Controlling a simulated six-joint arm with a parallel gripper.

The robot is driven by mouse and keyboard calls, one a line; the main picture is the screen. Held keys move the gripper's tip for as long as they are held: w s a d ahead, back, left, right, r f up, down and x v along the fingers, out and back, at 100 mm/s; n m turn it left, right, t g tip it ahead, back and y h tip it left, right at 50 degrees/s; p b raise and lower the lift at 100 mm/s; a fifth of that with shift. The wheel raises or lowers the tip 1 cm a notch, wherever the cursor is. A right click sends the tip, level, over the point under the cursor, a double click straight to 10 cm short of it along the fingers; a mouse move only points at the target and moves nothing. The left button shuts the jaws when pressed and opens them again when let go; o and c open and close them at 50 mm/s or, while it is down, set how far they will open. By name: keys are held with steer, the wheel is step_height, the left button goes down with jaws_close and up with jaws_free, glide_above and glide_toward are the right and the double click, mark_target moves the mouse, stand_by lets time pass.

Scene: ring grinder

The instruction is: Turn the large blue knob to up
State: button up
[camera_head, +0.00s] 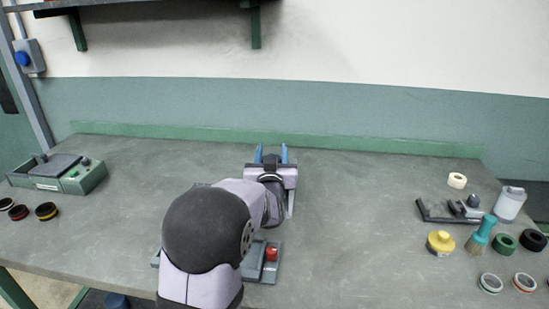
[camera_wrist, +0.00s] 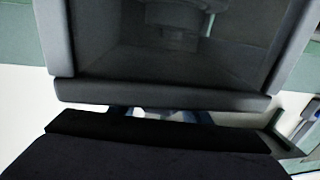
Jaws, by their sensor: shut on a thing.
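My gripper (camera_head: 271,152) is past the middle of the bench in the head view, with two blue fingers standing apart. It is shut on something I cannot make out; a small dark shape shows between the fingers. In the wrist view a large dark grey frame fills the top, and only slivers of blue show behind a dark bar. I cannot make out the large blue knob or which way it points. A grey machine (camera_head: 262,275) with a red button (camera_head: 271,253) stands partly hidden behind my arm.
A green and grey box (camera_head: 82,180) and several dark rings lie at the left. At the right are a black tool (camera_head: 450,211), a white bottle (camera_head: 509,204), a teal brush (camera_head: 481,235), a yellow knob-like piece (camera_head: 440,243) and several rings. The grey bench is clear between these groups and my arm.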

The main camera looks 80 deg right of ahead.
steer(key=n+t, duration=0.1)
steer(key=n+t+p, duration=0.1)
steer(key=t, duration=0.1)
steer(key=shift+w+r+y, duration=0.1)
steer(key=shift+w+y, duration=0.1)
steer(key=shift+y, duration=0.2)
steer(key=n+t+p, duration=0.1)
steer(key=t, duration=0.1)
steer(key=n+t+y+p, duration=0.1)
steer(key=t, duration=0.1)
steer(key=shift+w+a+r+p, duration=0.15)
steer(key=shift+w+a+p, duration=0.05)
steer(key=shift+w+p, duration=0.2)
steer(key=shift+w+a+n+t+y+p, duration=0.2)
steer(key=shift+n+t+y+p, duration=0.4)
steer(key=shift+n+t+y, duration=0.2)
steer(key=shift+w+a+n+t+y+p, duration=0.1)
steer(key=shift+w+n+t+y+p, duration=0.15)
steer(key=shift+n+t+y+p, duration=0.5)
steer(key=shift+w+a+n+t+y+p, duration=0.2)
steer(key=shift+n+t+y+p, duration=0.3)
steer(key=shift+n+t+y, duration=0.35)
steer(key=o, duration=1)
steer(key=shift+o, duration=0.2)
steer(key=shift+f, duration=0.2)
step_height(320, 180, up, 10)
steer(key=b, duration=0.1)
